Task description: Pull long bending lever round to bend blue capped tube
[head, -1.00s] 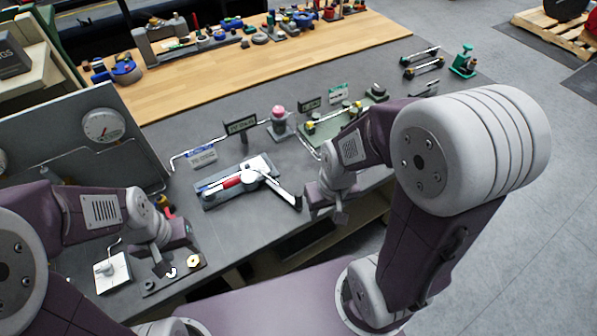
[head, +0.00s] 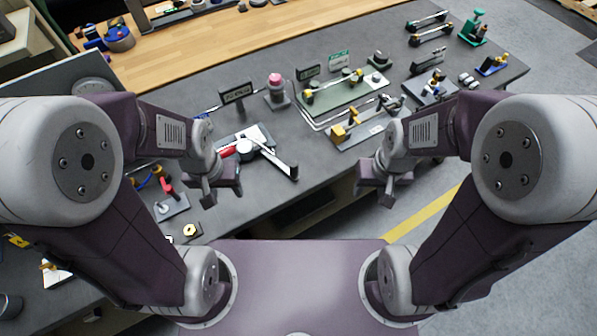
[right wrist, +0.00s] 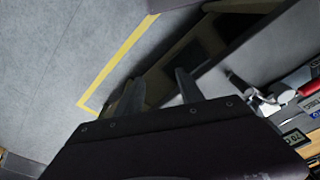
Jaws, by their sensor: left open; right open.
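The tube bender (head: 245,147) sits on the grey bench in the middle of the head view. It has a white head and a red part on its left. Its long lever (head: 280,166) points down and right toward the bench's front edge. Part of the bender also shows at the right edge of the right wrist view (right wrist: 265,97). I cannot make out the blue capped tube; my left arm covers the area left of the bender. My left gripper (head: 208,196) is open and empty, left of the lever. My right gripper (head: 383,195) is open and empty, right of the lever, near the bench's front edge.
A small plate with a red-handled part (head: 168,190) lies at left.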

